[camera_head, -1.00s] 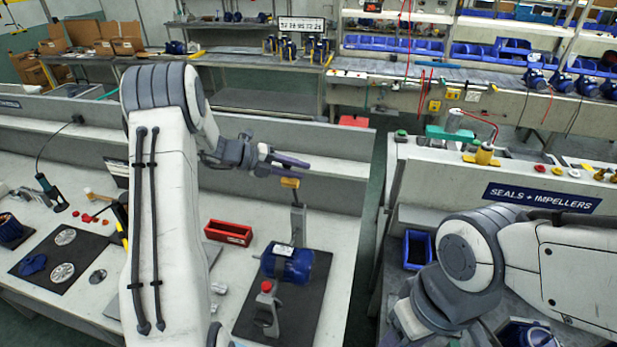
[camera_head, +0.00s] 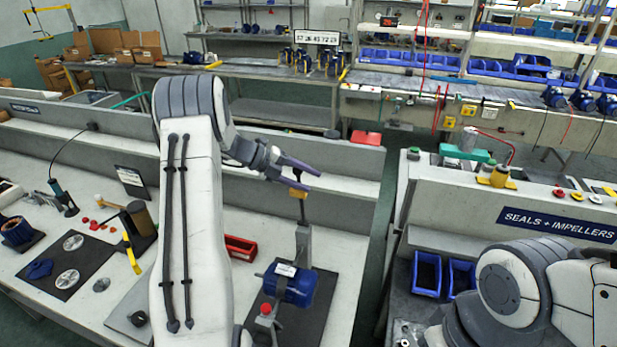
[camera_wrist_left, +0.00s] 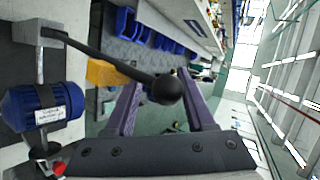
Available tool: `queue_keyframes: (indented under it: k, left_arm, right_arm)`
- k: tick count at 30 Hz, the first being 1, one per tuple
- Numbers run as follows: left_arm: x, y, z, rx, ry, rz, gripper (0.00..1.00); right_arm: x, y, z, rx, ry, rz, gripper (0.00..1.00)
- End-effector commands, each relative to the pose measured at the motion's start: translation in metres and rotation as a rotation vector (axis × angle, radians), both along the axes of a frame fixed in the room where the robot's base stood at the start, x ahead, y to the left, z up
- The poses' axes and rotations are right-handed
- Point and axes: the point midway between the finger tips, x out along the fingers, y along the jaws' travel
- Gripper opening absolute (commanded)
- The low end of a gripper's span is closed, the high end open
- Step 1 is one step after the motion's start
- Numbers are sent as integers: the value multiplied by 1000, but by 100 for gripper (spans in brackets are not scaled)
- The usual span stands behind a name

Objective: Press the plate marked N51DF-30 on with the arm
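A blue pump (camera_head: 298,290) lies on a dark mat in the head view, with a white plate (camera_head: 286,269) on its top; the plate's print is too small to read. Both pump (camera_wrist_left: 40,108) and plate (camera_wrist_left: 50,115) show at left in the left wrist view. The press arm ends in a black ball knob (camera_wrist_left: 167,88). My left gripper (camera_head: 314,182) is open at the arm's height, its fingers (camera_wrist_left: 160,105) either side of the knob in the picture; no contact shows. My right gripper is out of view.
A red knob (camera_head: 265,308) stands in front of the pump. A red bin (camera_head: 240,248) is behind my left arm. Tools and metal discs (camera_head: 68,278) lie at left. A signed partition (camera_head: 555,224) and blue bins (camera_head: 427,273) are at right.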

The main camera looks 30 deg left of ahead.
Motion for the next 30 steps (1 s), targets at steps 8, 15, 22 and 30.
queue_keyframes:
  k: [8, 15, 22, 30]
  left_arm:
    - [1, -1, 0, 2, -3, 1, 48]
    - [0, 2, 4, 1, -7, -1, 48]
    - [-17, 31, 21, 4, -12, 2, 48]
    - [-39, 64, 48, 3, -8, 1, 48]
  right_arm:
    - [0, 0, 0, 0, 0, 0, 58]
    - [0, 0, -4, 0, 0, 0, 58]
    - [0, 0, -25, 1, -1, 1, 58]
    - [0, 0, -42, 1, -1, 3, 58]
